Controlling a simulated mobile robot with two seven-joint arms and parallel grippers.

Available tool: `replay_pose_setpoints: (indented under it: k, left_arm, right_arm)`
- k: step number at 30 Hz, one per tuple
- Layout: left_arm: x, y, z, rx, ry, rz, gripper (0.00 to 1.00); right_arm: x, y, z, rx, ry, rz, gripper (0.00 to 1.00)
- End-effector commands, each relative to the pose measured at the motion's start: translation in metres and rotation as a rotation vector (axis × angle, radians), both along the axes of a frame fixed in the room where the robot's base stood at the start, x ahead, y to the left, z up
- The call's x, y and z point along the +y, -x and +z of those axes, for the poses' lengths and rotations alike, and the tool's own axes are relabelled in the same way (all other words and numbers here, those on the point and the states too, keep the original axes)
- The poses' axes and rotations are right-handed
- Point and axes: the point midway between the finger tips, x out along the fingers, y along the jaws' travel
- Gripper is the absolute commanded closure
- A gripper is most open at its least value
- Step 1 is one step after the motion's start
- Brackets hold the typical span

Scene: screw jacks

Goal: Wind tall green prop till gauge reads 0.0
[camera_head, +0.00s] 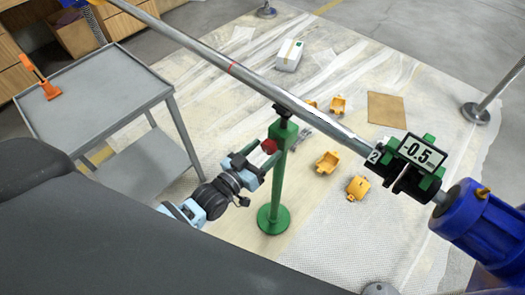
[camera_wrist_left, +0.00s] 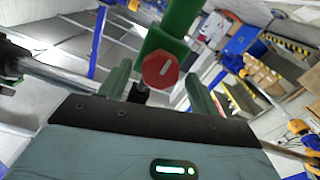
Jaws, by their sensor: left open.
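The tall green prop (camera_head: 279,185) stands upright on a round green foot, its head under a long steel shaft (camera_head: 230,68). A red knob (camera_head: 269,146) sits on its side near the top; in the left wrist view the red knob (camera_wrist_left: 160,69) is hexagonal with a pale mark. The gauge (camera_head: 421,153) on the shaft's right end reads -0.5. My left gripper (camera_head: 257,160) is open at the knob. In the left wrist view the knob appears between its two green fingers (camera_wrist_left: 160,90); contact cannot be told. My right gripper is not in view.
A grey cart (camera_head: 95,95) with an orange clamp (camera_head: 45,85) stands at left. A blue motor (camera_head: 485,225) is at the shaft's right end. Yellow parts (camera_head: 327,163), a white box (camera_head: 288,55) and a cardboard sheet (camera_head: 386,109) lie on the floor sheeting.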

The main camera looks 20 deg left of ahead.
Motion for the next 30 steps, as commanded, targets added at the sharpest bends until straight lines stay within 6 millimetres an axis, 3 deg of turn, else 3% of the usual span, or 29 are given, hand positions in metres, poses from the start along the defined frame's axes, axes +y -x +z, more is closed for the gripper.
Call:
replay_pose_setpoints:
  k: [7, 18, 30]
  left_arm:
    - [-0.0002, -0.0008, -0.0002, 0.0, 0.0, 0.0, 0.37]
    - [0.0, -0.0006, 0.0, 0.0, -0.001, 0.0, 0.82]
    - [0.0, -0.0005, 0.0, -0.037, -0.102, 0.0, 0.82]
  right_arm:
    - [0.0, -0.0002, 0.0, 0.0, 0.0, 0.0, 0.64]
    - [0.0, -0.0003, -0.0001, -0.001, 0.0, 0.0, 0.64]
    - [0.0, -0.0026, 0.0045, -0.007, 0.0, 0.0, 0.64]
